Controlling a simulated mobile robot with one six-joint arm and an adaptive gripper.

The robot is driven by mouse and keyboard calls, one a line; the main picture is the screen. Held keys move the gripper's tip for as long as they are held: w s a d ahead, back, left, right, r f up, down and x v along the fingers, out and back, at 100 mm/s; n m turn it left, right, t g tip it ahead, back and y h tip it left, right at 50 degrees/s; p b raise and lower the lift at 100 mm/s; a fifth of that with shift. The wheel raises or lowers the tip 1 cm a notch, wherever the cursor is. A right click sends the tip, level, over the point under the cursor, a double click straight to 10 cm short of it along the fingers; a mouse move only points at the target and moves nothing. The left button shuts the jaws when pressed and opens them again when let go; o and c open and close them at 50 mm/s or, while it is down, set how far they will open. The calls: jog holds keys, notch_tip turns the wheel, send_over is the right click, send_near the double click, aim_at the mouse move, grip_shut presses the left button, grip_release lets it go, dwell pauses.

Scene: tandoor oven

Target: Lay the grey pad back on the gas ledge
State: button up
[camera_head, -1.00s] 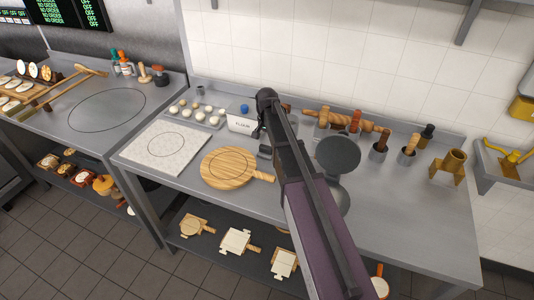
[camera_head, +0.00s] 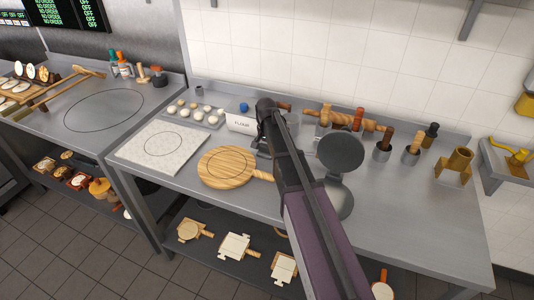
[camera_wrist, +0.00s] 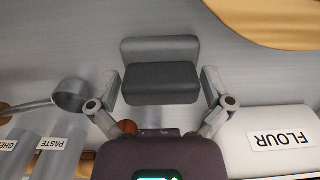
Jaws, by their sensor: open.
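A dark grey block, seemingly the grey pad (camera_wrist: 160,84), is in the wrist view between my gripper's fingers. A lighter grey panel (camera_wrist: 160,48) sits directly behind it; I cannot tell whether the two are one piece. My gripper (camera_wrist: 160,88) is open, one finger at each side of the block, with narrow gaps. In the head view my gripper (camera_head: 266,135) is over the back of the middle counter, and my arm hides most of the block. I cannot pick out the gas ledge with certainty.
A hinged round press (camera_head: 340,152) stands open right of my arm. A metal ladle (camera_wrist: 72,95) and paste and ghee containers show in the wrist view.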

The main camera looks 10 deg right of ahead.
jog(key=shift+c, duration=0.2)
jog(key=shift+s, duration=0.15)
jog(key=c, duration=0.9)
jog(key=shift+r, duration=0.15)
jog(key=shift+r+p, duration=0.3)
jog(key=shift+p, duration=0.1)
jog(key=shift+c, duration=0.8)
jog(key=shift+r+p, duration=0.55)
jog(key=shift+p, duration=0.1)
notch_tip(320, 180, up, 8)
jog(key=p, duration=0.8)
jog(key=shift+w, duration=0.25)
